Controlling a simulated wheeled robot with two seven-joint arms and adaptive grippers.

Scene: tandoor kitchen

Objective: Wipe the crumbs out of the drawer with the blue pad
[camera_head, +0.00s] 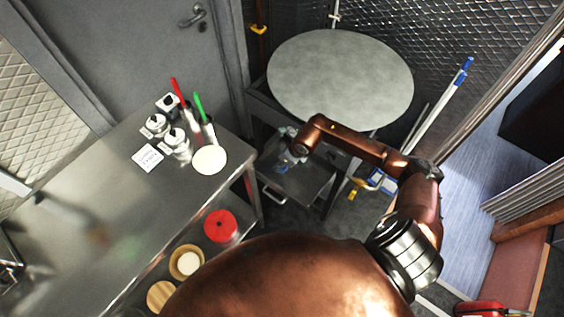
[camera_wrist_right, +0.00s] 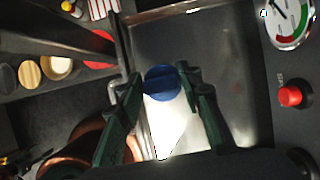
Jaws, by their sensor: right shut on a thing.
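The open drawer (camera_head: 305,187) is a grey metal tray under the round-topped unit in the head view. Its floor also fills the middle of the right wrist view (camera_wrist_right: 225,45). My right gripper (camera_head: 290,150) reaches down over the drawer's back left part. In the right wrist view its dark green fingers (camera_wrist_right: 161,80) are shut on the round blue pad (camera_wrist_right: 160,90), which is over the drawer floor. I cannot tell whether the pad touches the floor. A bright glare lies beside the pad, and I cannot make out crumbs clearly. My left gripper is not in view.
A round grey top (camera_head: 340,80) overhangs the drawer. A steel counter (camera_head: 110,215) with jars stands left, with a red container (camera_head: 220,226) on its lower shelf. A gauge (camera_wrist_right: 289,22) and red button (camera_wrist_right: 290,95) are on the panel beside the drawer.

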